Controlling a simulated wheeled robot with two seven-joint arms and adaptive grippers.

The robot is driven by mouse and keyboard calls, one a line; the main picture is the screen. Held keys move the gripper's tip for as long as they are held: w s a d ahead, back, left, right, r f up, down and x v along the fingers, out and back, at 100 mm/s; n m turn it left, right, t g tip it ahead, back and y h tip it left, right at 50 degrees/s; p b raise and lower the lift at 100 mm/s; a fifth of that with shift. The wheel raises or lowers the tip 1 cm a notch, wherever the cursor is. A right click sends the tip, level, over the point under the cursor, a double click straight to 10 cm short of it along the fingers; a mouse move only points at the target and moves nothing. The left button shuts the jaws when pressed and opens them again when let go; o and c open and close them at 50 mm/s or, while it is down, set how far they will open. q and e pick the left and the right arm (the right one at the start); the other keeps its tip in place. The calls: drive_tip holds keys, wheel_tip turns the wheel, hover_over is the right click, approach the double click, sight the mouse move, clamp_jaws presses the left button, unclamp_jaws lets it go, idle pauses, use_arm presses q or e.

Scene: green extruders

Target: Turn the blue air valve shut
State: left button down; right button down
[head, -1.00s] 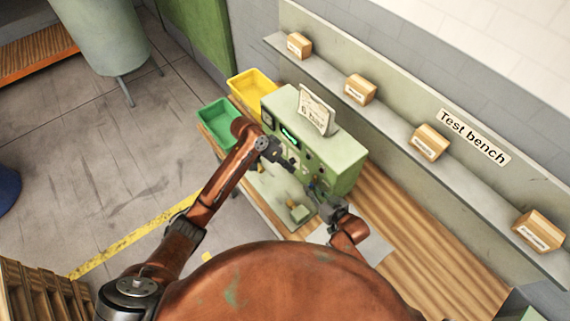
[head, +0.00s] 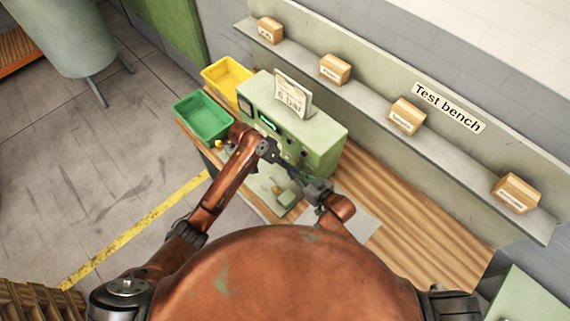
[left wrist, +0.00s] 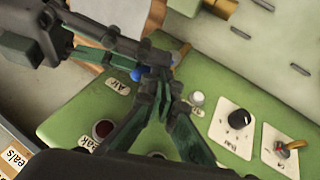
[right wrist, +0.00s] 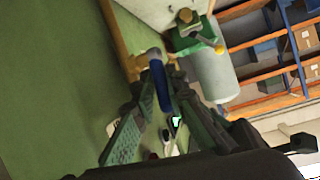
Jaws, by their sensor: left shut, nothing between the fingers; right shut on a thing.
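The green test machine (head: 318,130) stands on the wooden bench. The blue air valve handle shows in the right wrist view (right wrist: 159,84) and partly in the left wrist view (left wrist: 138,74), by the "Air" label (left wrist: 118,85). My right gripper (right wrist: 162,75) is shut on the blue handle, with a finger on each side. In the head view it (head: 306,183) is at the machine's front and hides the handle. My left gripper (left wrist: 158,72) is shut and empty, its tips close to the right gripper's fingers; I cannot tell whether they touch. It also shows in the head view (head: 284,163).
Beside the valve are a red button (left wrist: 102,129), a white button (left wrist: 197,98), a black knob (left wrist: 239,119) and a red-tipped toggle (left wrist: 297,145). Green (head: 202,121) and yellow bins (head: 222,75) stand left of the machine. Bare bench (head: 425,225) lies to the right.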

drive_tip(key=c, duration=2.3)
unclamp_jaws()
drive_tip(key=shift+s+d+f, duration=0.15)
drive_tip(key=shift+d+f, duration=0.05)
drive_tip(key=shift+f, duration=0.3)
drive_tip(key=shift+c, duration=0.2)
drive_tip(key=o, duration=0.3)
drive_tip(key=shift+r, duration=0.15)
drive_tip(key=shift+o, duration=0.4)
drive_tip(key=shift+r, duration=0.15)
drive_tip(key=shift+a, duration=0.1)
